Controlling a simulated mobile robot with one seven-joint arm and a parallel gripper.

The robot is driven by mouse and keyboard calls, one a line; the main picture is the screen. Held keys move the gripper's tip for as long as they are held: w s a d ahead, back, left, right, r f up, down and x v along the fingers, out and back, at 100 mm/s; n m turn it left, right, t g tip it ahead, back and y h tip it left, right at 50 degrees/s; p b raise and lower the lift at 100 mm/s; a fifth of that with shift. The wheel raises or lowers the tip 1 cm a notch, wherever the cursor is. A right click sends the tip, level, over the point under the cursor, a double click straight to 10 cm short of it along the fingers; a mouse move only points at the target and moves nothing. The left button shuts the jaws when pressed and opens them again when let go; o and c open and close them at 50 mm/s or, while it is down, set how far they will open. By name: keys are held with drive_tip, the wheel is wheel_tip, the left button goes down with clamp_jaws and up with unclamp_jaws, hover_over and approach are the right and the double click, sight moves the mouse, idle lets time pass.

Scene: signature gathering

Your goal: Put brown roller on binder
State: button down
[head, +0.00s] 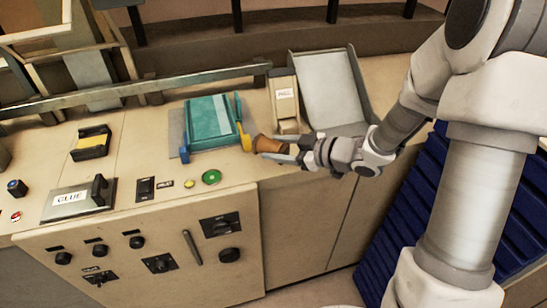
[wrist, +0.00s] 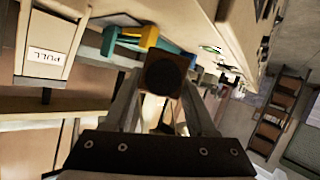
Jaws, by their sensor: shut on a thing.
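The brown roller (head: 268,144) is held between the fingers of my gripper (head: 283,151), over the front edge of the counter. In the wrist view the roller (wrist: 165,73) shows its dark round end between the two fingers of my gripper (wrist: 160,92). A teal device with a yellow handle, which looks like the binder (head: 209,122), lies on the counter just left of the roller. The roller is close to the yellow handle (head: 245,140); I cannot tell whether they touch. Part of the yellow and teal device (wrist: 148,38) shows behind the roller in the wrist view.
A beige box with a PULL label (head: 284,95) and a grey tray (head: 330,88) stand behind the gripper. A GLUE device (head: 80,198) and a black-and-yellow block (head: 91,143) sit farther left. Knobs (head: 220,224) line the counter's front. Blue slatted panels (head: 400,210) are at right.

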sight(274, 167)
drive_tip(key=w, duration=0.1)
drive_tip(key=w+f, duration=0.1)
drive_tip(key=shift+w+a+f, duration=0.3)
drive_tip(key=shift+a, duration=0.1)
drive_tip(key=shift+f, duration=2)
drive_tip(key=shift+f+b, duration=0.2)
drive_tip(key=shift+b, duration=0.1)
drive_tip(key=shift+c, duration=1)
unclamp_jaws()
